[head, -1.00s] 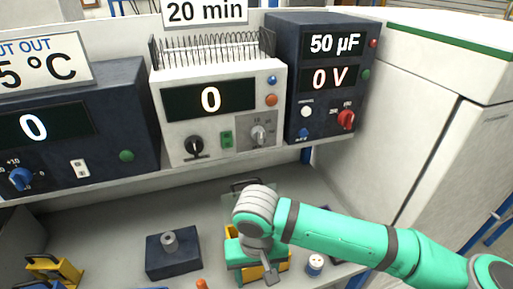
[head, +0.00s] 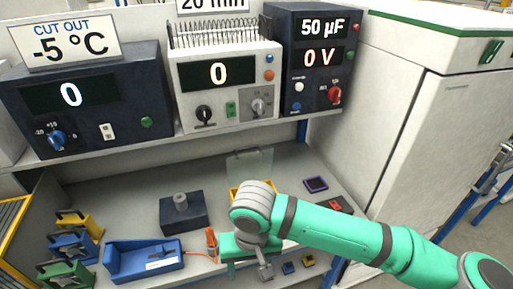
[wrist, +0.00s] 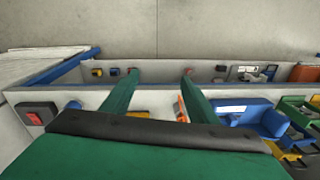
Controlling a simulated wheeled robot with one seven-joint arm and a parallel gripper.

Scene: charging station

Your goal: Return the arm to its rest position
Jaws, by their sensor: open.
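My green arm (head: 335,230) reaches in from the lower right in the head view. It bends at a grey joint over the front of the bench. My gripper hangs below that joint in the head view, largely hidden by my own wrist. In the wrist view my gripper (wrist: 160,76) has two green fingers standing apart with nothing between them.
The bench (head: 110,195) holds a dark block with a grey knob (head: 184,212), a blue tray (head: 143,258), an orange-handled tool (head: 211,243) and coloured bins at the left. Instruments with displays stand on the shelf above. A white cabinet (head: 420,130) stands at the right.

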